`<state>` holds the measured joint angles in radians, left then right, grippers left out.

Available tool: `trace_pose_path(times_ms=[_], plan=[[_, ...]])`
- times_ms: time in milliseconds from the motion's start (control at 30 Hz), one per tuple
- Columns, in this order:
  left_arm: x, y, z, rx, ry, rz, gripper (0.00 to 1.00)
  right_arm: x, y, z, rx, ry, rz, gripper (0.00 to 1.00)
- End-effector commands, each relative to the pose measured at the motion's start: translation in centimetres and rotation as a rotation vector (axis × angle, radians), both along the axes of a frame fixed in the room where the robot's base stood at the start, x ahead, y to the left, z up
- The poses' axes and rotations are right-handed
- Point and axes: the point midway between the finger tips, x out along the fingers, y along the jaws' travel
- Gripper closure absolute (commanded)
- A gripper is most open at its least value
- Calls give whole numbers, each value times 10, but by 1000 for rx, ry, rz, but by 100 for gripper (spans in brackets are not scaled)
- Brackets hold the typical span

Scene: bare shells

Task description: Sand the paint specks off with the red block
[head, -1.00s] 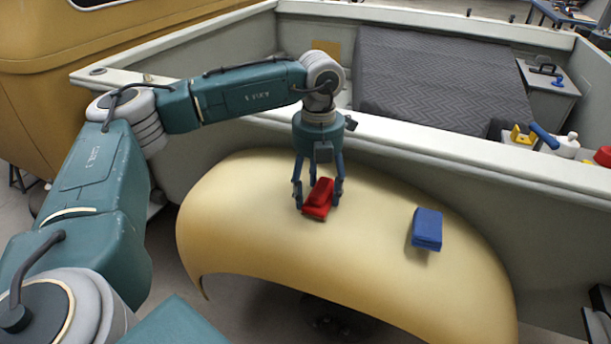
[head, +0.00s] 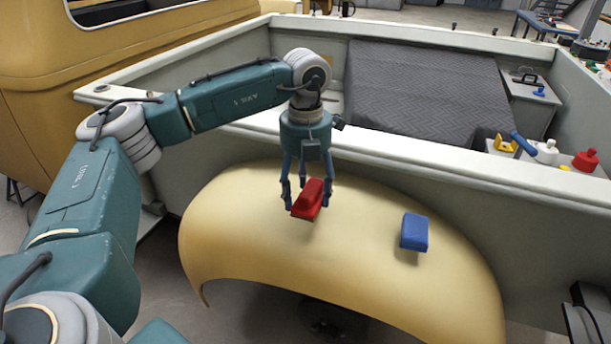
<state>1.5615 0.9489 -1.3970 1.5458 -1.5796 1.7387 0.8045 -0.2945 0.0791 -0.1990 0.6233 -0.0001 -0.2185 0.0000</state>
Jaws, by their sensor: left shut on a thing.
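The red block (head: 309,200) is held between the fingers of my left gripper (head: 307,192), over the middle of the yellow curved panel (head: 240,230). The gripper points down and is shut on the block. A shadow lies just below the block; I cannot tell whether it touches the panel. I cannot make out paint specks on the panel at this size. My right gripper is not in view.
A blue block (head: 414,232) lies on the panel to the right. Behind the panel stands the truck bed's pale wall (head: 440,170). A grey quilted blanket (head: 425,90) lies in the bed.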

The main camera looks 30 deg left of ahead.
Motion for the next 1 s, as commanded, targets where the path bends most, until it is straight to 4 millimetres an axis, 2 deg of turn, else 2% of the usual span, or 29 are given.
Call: trace_pose_path(times_ms=[100, 300, 867, 1000], plan=[[1, 0, 15, -1, -2, -2, 61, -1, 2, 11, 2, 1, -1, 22], [3, 1, 27, -1, -2, -4, 61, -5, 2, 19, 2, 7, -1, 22], [3, 1, 27, -1, -2, -6, 61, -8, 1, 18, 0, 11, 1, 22], [-1, -1, 19, 0, 0, -82, 61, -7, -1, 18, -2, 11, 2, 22]])
